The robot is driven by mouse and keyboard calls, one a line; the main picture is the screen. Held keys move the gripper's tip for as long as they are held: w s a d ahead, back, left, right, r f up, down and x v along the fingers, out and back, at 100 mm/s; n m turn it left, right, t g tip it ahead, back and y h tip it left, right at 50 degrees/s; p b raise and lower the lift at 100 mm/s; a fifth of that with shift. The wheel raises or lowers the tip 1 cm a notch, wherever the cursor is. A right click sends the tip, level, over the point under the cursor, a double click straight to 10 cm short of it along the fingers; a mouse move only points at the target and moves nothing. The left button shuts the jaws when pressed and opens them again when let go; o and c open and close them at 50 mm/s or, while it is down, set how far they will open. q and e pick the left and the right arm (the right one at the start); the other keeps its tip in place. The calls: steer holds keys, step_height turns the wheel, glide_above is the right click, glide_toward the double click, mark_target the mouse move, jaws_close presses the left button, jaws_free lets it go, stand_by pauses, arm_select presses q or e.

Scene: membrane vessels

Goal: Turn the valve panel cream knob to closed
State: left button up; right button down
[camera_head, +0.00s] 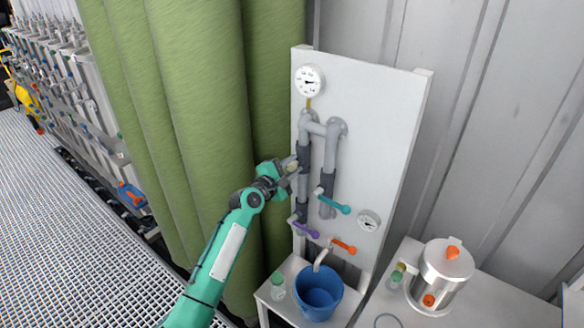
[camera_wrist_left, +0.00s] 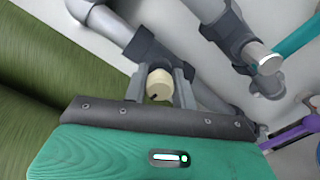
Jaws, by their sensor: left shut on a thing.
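The valve panel (camera_head: 390,130) is a white upright board with grey pipes, gauges and coloured handles. The cream knob (camera_head: 292,167) is on the left pipe, partly hidden by my gripper. In the left wrist view the cream knob (camera_wrist_left: 160,83) sits between my two fingers, with a small dark mark on its face. My left gripper (camera_head: 287,171) reaches it from the left and is shut on it; the fingers also show in the left wrist view (camera_wrist_left: 160,88). My right gripper is not in view.
A teal handle (camera_head: 334,204), a purple handle (camera_head: 304,230) and an orange handle (camera_head: 343,245) sit lower on the panel. A blue bucket (camera_head: 318,293) stands below. A green curtain (camera_head: 200,110) hangs close on the left. A metal pot (camera_head: 440,278) stands at right.

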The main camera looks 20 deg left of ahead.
arm_select(q)
steer(key=m+b, duration=0.1)
steer(key=m, duration=0.3)
steer(key=shift+f+b, duration=0.2)
steer(key=shift+b, duration=0.2)
steer(key=m+b, duration=0.1)
steer(key=m, duration=0.3)
steer(key=shift+m+b, duration=0.3)
steer(key=shift+b, duration=0.1)
steer(key=m+b, duration=0.1)
steer(key=m, duration=0.3)
steer(key=shift+f+m, duration=0.1)
steer(key=shift+m, duration=0.2)
steer(key=m+b, duration=0.1)
steer(key=m, duration=0.3)
steer(key=shift+b, duration=0.3)
steer(key=m, duration=0.8)
steer(key=shift+a+m+b, duration=0.1)
steer(key=shift+m+b, duration=0.2)
steer(key=m, duration=0.4)
steer(key=shift+m, duration=0.3)
steer(key=shift+m+p, duration=0.45)
steer(key=shift+m, duration=1.85)
